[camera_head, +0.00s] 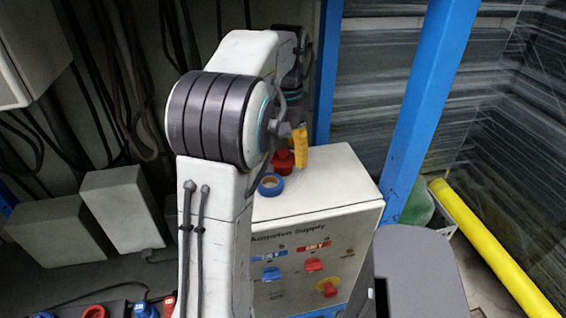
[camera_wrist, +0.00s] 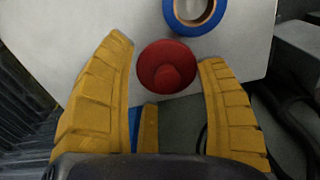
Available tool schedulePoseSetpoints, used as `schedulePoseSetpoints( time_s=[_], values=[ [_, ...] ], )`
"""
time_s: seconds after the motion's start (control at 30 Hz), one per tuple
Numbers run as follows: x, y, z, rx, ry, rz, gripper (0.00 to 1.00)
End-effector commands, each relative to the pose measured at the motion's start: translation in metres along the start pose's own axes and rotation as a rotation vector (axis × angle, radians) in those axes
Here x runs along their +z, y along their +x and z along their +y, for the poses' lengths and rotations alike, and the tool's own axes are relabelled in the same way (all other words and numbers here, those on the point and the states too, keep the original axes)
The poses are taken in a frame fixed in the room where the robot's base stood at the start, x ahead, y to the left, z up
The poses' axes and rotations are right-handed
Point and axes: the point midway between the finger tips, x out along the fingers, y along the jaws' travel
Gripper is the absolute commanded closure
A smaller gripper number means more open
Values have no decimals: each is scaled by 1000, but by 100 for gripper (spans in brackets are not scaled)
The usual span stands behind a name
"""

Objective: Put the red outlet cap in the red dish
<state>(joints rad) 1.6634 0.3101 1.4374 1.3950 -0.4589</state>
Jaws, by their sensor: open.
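The red outlet cap (camera_head: 284,161), round with a raised knob, sits on top of the pale supply box (camera_head: 345,182). It also shows in the wrist view (camera_wrist: 167,66), near the box's edge. My gripper (camera_wrist: 167,51) is open, with its yellow fingers either side of the cap in that view. No contact with the cap shows. In the head view, one yellow finger of my gripper (camera_head: 299,146) shows just right of the cap. A red, ring-shaped thing (camera_head: 95,312), perhaps the red dish, is cut off at the bottom left edge.
A blue tape roll (camera_head: 271,184) lies beside the cap and also shows in the wrist view (camera_wrist: 195,14). The box front has red, blue and yellow knobs. Blue items lie at bottom left.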

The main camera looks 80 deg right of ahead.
Motion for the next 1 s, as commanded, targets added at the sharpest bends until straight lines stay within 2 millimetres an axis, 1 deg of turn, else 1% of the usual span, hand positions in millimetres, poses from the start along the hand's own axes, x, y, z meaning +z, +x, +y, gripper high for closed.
schedulePoseSetpoints(
  time_s=[0.23, 0.27, 1.0],
  values=[
    [0, 1, 0, 0, 0, 1, 34],
    [0, 1, 0, 0, 0, 1, 33],
    [0, 1, 0, 0, 0, 1, 99]
  ],
)
